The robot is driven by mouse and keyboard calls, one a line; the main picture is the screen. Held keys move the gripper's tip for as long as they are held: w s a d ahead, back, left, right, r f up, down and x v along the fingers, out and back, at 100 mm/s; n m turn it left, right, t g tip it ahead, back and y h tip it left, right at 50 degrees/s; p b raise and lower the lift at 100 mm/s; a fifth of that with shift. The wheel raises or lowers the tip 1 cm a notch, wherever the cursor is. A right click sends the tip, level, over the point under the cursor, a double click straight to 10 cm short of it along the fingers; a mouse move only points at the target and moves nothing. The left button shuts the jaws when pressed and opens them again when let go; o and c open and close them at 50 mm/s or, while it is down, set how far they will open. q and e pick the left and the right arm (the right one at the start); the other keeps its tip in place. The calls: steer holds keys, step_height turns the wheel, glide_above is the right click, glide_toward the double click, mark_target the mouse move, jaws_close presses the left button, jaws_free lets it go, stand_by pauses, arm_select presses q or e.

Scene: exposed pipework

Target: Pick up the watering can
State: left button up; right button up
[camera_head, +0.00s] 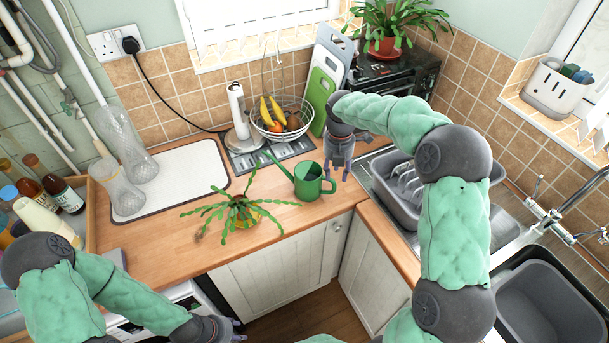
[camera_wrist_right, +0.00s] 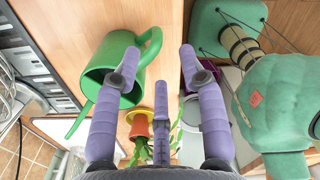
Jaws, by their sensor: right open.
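A green watering can (camera_head: 308,183) stands upright on the wooden counter near its front edge, with its spout to the left and its handle to the right. In the head view my right gripper (camera_head: 339,172) points down just right of the handle. In the right wrist view the watering can (camera_wrist_right: 108,72) is at the left, and its handle reaches between the spread fingers of my open, empty right gripper (camera_wrist_right: 160,62). I cannot tell whether they touch. My left gripper (camera_head: 238,329) is low at the bottom of the head view, in front of the counter; its opening is unclear.
A potted plant (camera_head: 241,215) stands left of the can. A wire fruit basket (camera_head: 282,120) and paper-towel holder (camera_head: 239,118) stand behind. A grey dish rack (camera_head: 397,188) is to the right. The counter's front edge is close.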

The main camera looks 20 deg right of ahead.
glide_above(334, 192)
step_height(334, 192, down, 5)
steer(key=shift+d+r+b, duration=0.1)
steer(key=shift+r+b, duration=0.05)
steer(key=shift+b, duration=0.25)
steer(key=f, duration=0.2)
steer(key=f+b, duration=0.1)
steer(key=f, duration=0.2)
steer(key=shift+w+d+f, duration=0.1)
steer(key=shift+w+f, duration=0.2)
steer(key=shift+w, duration=0.05)
steer(key=shift+r, duration=0.1)
jaws_close()
